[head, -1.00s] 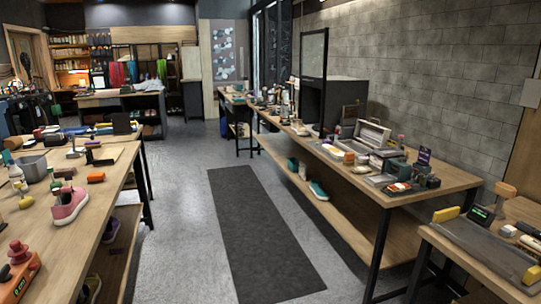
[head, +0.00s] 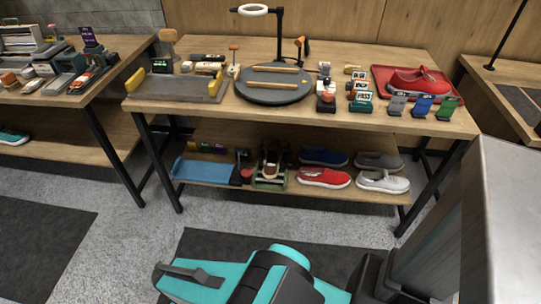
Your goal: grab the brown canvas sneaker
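No clearly brown canvas sneaker shows. On the lower shelf of the table ahead stand a blue sneaker (head: 323,157), a red sneaker (head: 324,178), a grey-taupe sneaker (head: 379,161) and a white-grey sneaker (head: 383,182). The grey-taupe one sits behind the white-grey one, and its exact colour is hard to tell. My teal and black arm parts show at the bottom of the head view. My gripper's fingers are not in view.
Grey floor and a dark mat (head: 200,240) lie in front.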

